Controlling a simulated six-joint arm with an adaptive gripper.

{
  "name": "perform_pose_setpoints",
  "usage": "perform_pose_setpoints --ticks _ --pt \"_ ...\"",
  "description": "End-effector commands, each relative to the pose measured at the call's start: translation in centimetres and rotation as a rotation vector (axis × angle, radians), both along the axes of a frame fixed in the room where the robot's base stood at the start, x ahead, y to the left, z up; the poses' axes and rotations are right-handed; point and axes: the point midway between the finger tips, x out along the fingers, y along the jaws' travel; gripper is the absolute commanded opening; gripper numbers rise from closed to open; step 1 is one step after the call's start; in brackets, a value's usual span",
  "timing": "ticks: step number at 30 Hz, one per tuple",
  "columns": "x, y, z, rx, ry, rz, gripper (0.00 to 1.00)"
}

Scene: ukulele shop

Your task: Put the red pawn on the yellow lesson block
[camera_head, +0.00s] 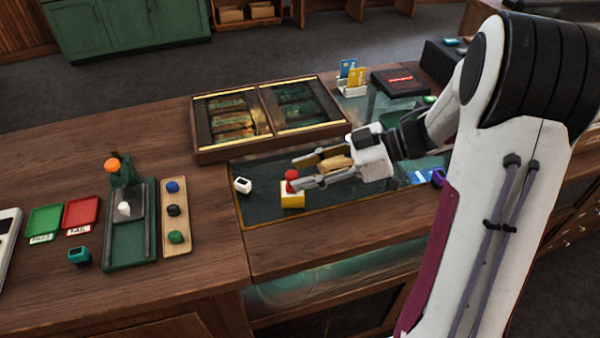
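The red pawn (291,174) is upright at the yellow lesson block (292,201) and appears to rest on its top. The block sits on the dark inset surface of the counter. My gripper (298,174) reaches in from the right, with its fingers spread apart. One fingertip is just behind the pawn and the other is in front, at the top of the block. The fingers look clear of a grip, but the near finger hides part of the pawn's base, so I cannot tell whether it touches.
A wooden display case (265,118) stands behind. To the left are a green tray (128,225), a wooden strip (176,207) with several pawns, and a teal block (79,256). The front counter is clear.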

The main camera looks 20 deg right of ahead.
Motion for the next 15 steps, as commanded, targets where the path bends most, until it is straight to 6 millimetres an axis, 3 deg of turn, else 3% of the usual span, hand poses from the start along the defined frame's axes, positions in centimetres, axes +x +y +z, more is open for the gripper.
perform_pose_setpoints --ticks 15 --pt "-2.2 -6.1 3.1 -0.001 0.0 -0.003 0.33"
